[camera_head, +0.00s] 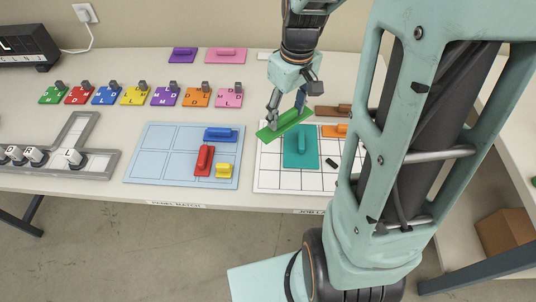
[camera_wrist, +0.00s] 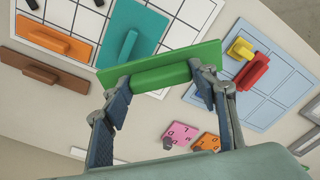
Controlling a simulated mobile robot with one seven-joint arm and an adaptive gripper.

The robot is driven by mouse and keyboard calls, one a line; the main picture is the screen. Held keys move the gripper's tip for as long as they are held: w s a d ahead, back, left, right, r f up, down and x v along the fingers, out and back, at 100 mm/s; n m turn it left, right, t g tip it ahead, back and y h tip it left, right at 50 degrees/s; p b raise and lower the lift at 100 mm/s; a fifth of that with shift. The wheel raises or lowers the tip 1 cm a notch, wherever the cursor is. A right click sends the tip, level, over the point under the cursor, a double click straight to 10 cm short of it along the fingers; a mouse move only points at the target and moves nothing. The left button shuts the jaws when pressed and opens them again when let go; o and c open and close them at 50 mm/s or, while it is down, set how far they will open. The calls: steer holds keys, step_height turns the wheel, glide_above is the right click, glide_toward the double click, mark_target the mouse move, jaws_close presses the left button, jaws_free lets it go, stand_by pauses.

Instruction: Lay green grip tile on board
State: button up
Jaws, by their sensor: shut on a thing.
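My gripper (camera_head: 287,113) is shut on the green grip tile (camera_head: 290,125), a flat green slab with a raised grip bar. In the wrist view the fingers clasp the ends of the bar on the tile (camera_wrist: 190,62). The tile is held tilted near the back edge of the white gridded board (camera_head: 273,180); I cannot tell how high. A teal grip tile (camera_head: 300,147) lies on that board, beside the green one.
A brown grip tile (camera_head: 330,110) lies behind the board. A light-blue board (camera_head: 150,153) to the left bears blue, red (camera_head: 204,160) and yellow pieces. Several coloured lettered tiles (camera_head: 165,96) stand in a row behind it. A small black piece (camera_head: 332,162) lies on the gridded board, whose front cells look bare.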

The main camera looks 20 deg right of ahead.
steer(key=s+d+n+y+p, duration=0.1)
steer(key=s+d+n+p, duration=0.1)
steer(key=s+n, duration=0.4)
steer(key=s+d+n+p, duration=0.2)
steer(key=s+n+p, duration=0.1)
steer(key=s, duration=0.4)
steer(key=shift+g, duration=0.3)
steer(key=w+a+f+b, duration=0.1)
steer(key=w+a+f, duration=0.1)
steer(key=w+f, duration=0.1)
steer(key=w+a+f+b, duration=0.2)
steer(key=w+a+f, duration=0.1)
steer(key=w, duration=0.1)
steer(key=w+a+f+b, duration=0.1)
steer(key=w+a+f, duration=0.2)
steer(key=w, duration=0.1)
steer(key=shift+f+b, duration=0.15)
steer(key=shift+b, duration=0.15)
steer(key=f+b, duration=0.2)
steer(key=f, duration=0.1)
steer(key=shift+w+a+f, duration=0.1)
steer(key=shift+w+a, duration=0.05)
steer(key=shift+w, duration=0.05)
steer(key=shift+f, duration=0.3)
steer(key=shift+b, duration=0.3)
steer(key=shift+f, duration=0.2)
steer(key=o, duration=1.5)
steer(key=shift+o, duration=0.2)
